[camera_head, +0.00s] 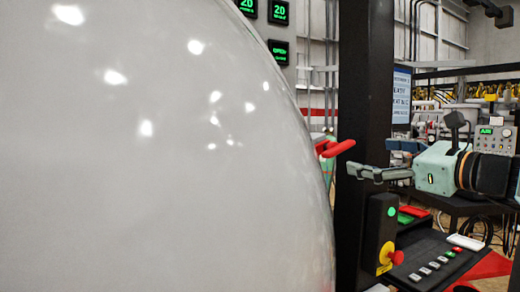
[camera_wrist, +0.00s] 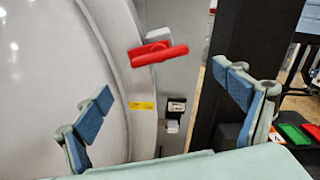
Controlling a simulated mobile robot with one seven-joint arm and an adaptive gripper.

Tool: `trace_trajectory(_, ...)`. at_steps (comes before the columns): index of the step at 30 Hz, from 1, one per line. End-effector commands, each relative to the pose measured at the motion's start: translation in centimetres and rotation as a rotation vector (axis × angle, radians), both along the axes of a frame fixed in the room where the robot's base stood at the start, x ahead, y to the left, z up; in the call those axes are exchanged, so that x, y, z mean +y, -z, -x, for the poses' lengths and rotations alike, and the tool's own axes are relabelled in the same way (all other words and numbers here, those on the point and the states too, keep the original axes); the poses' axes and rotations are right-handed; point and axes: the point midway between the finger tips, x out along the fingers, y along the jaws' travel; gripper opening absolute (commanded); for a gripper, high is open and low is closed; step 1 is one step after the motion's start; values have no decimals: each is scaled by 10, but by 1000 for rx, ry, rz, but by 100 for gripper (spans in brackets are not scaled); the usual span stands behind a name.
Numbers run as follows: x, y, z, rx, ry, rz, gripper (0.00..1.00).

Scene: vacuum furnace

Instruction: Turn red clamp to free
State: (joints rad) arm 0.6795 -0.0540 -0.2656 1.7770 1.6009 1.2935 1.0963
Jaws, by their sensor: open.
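The red clamp (camera_head: 335,148) shows at the right edge of the big pale furnace door in the head view, its handle pointing right and slightly up. In the wrist view the red clamp (camera_wrist: 158,53) lies roughly across the picture at the door's rim, on a grey mount. My gripper (camera_head: 358,171) is just right of the clamp and a little lower in the head view. In the wrist view my gripper (camera_wrist: 163,82) has its blue-padded fingers wide apart and empty, with the clamp beyond them. No contact with the clamp shows.
The rounded furnace door (camera_head: 150,150) fills the left. A dark post (camera_head: 362,80) stands behind my fingers. Below is a control box with a red emergency button (camera_head: 397,257) and a button panel (camera_head: 430,262). A yellow label (camera_wrist: 142,105) sits below the clamp.

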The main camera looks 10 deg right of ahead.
Motion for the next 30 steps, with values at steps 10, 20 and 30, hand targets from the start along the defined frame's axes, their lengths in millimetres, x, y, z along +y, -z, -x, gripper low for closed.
trace_trajectory(10,20,0,-53,2,-4,-1,90)
trace_trajectory(20,35,0,-95,1,-2,0,90)
trace_trajectory(30,36,0,-99,0,0,-1,90)
